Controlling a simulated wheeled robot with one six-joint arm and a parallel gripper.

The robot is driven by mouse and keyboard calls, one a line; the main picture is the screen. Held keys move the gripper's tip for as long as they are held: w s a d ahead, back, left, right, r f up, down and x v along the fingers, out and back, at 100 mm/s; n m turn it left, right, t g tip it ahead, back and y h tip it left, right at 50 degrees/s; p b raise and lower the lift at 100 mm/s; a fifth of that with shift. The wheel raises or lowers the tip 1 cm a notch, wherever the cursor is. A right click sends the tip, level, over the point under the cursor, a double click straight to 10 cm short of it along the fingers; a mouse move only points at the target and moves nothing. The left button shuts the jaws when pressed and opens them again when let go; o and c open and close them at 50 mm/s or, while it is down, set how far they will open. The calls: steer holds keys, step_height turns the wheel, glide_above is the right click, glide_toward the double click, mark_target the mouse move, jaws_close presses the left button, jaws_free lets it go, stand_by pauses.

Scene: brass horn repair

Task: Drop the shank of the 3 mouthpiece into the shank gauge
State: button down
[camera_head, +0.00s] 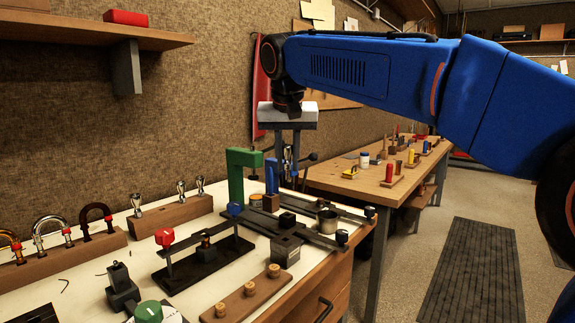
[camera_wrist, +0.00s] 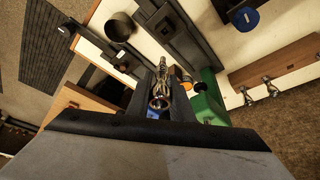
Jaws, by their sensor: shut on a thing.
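My gripper (camera_head: 287,172) points down over the far end of the bench, beside the green bracket (camera_head: 238,175). It is shut on a silver mouthpiece (camera_wrist: 160,98), which shows best in the wrist view with its round cup toward the camera. In the head view the fingers largely hide it, and I cannot read a number on it. The mouthpiece is held above the bench; its lower end is not clear.
Several more mouthpieces stand in a wooden rack (camera_head: 170,217) along the wall. A peg board (camera_head: 248,299) lies in front. A second bench (camera_head: 345,184) stands behind.

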steer(key=shift+r, duration=1.25)
